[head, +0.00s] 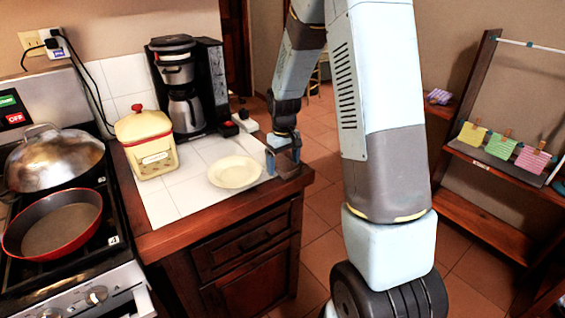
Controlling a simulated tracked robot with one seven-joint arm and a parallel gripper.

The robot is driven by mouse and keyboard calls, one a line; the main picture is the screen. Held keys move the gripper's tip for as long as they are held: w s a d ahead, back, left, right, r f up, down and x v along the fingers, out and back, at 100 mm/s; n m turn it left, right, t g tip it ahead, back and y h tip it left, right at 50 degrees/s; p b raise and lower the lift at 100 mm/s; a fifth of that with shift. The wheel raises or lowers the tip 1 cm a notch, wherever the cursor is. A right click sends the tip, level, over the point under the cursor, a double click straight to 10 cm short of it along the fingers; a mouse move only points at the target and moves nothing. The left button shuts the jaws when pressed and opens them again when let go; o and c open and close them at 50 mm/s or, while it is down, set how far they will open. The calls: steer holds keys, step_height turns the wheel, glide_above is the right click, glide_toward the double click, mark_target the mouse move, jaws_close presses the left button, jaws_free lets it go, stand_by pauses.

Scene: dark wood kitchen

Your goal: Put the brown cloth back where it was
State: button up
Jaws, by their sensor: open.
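My gripper (283,158) points down at the right corner of the tiled counter (187,190), just right of the cream plate (235,172). Its blue-tipped fingers are apart.
A coffee maker (187,85), a yellow canister (147,145) and a small dark item (229,129) stand on the counter. The stove at left holds a red pan (52,224) and a domed lid (54,158). A wooden shelf (485,215) stands at right; tiled floor between is clear.

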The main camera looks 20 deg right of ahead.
mark_target(284, 163)
steer(key=shift+r, duration=0.1)
step_height(284, 163, up, 12)
steer(key=s+r+m+t, duration=0.2)
steer(key=s+r+t, duration=0.1)
steer(key=s+r, duration=0.95)
steer(key=s+r+m+t, duration=0.1)
steer(key=s+r+t, duration=0.1)
steer(key=s, duration=1.3)
steer(key=shift+s+a+r+m+t, duration=0.2)
steer(key=shift+s+m+t, duration=0.1)
steer(key=shift+s, duration=0.1)
